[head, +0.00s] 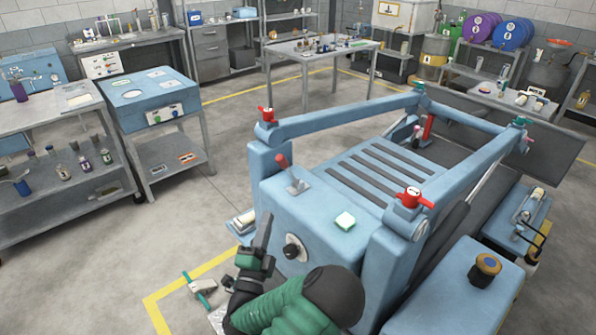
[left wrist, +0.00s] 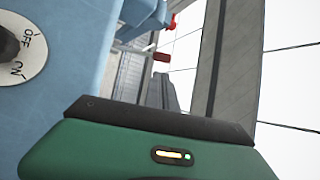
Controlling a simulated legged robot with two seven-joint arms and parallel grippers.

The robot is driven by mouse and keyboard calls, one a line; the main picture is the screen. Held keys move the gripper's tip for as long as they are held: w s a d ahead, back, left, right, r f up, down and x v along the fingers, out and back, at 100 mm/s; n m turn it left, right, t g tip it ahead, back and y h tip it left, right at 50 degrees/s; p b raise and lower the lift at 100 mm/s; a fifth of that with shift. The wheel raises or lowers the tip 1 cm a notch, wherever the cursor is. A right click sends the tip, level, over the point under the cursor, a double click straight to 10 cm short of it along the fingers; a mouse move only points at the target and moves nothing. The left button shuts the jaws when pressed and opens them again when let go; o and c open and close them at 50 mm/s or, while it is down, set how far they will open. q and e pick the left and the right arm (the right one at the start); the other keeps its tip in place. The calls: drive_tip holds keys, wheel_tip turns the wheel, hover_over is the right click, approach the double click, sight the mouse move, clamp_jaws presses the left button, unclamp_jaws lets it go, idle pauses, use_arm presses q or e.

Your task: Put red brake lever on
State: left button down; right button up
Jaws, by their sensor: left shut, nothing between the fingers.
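The brake lever (head: 290,176) has a red grip and a grey metal base. It stands on top of the blue machine (head: 325,205), its grip leaning to the left in the head view. My left gripper (head: 265,222) is shut and empty, pointing up in front of the machine's front face, lower left of the lever and apart from it. In the left wrist view the shut fingers (left wrist: 162,92) point up, and the red grip (left wrist: 161,57) shows just beyond their tips. My right gripper is not in view.
A black ON/OFF knob (head: 294,248) sits on the front face, close to my left gripper. Red-handled clamps (head: 266,116) and (head: 414,198) top the frame posts. Open floor lies to the left.

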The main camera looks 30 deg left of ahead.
use_arm(q)
drive_tip(key=p, duration=0.2)
approach(281, 167)
drive_tip(key=p+x, duration=0.1)
drive_tip(key=x, duration=0.4)
drive_tip(key=shift+w+r, duration=0.5)
drive_tip(key=shift+w, duration=0.3)
drive_tip(key=shift+a, duration=0.2)
